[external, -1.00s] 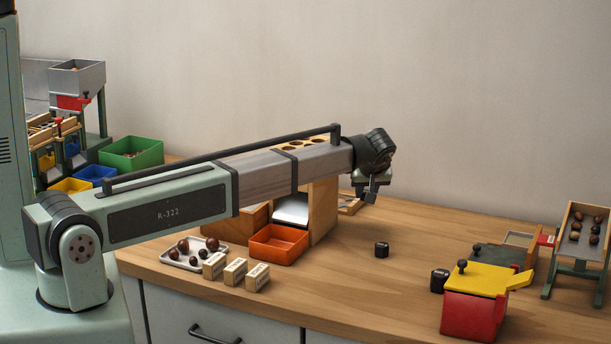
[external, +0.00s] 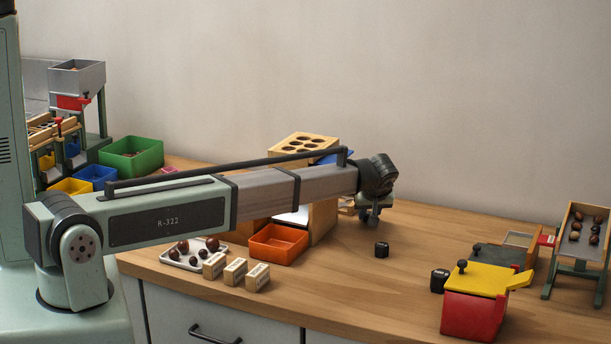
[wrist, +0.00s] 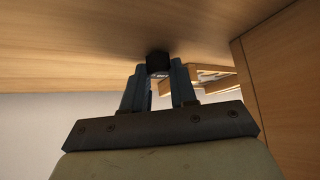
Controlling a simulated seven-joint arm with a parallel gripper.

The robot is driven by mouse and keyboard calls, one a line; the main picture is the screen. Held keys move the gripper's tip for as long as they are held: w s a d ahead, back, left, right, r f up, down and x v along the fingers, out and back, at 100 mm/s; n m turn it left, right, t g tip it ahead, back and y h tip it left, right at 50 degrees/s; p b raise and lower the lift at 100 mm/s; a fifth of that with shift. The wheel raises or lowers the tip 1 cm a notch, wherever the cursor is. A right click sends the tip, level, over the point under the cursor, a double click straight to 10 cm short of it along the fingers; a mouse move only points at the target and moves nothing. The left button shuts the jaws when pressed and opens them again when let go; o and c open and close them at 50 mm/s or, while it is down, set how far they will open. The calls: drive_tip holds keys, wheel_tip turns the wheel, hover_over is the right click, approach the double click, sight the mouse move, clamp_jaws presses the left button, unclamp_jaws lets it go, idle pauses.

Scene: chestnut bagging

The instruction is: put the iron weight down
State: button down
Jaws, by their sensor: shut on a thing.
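My gripper (external: 371,214) is low over the wooden table, right of the wooden stand. In the wrist view my gripper (wrist: 158,74) has its two fingers shut on a small dark block, the iron weight (wrist: 158,60). The weight is at the fingertips, close to the table surface; I cannot tell whether it touches. In the external view it is hard to make out beneath the arm's end.
The wooden stand (external: 323,218) with a holed top is just left of my gripper. An orange tray (external: 278,244), stamped blocks (external: 235,271) and a white tray of chestnuts (external: 166,258) lie front left. A yellow-lidded red box (external: 472,315) is at right. The table between is mostly clear.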

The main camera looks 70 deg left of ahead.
drive_tip(key=c, duration=0.9)
unclamp_jaws()
drive_tip(key=shift+f, duration=0.1)
drive_tip(key=shift+r, duration=0.2)
drive_tip(key=v, duration=1.2)
drive_tip(key=shift+d, duration=0.1)
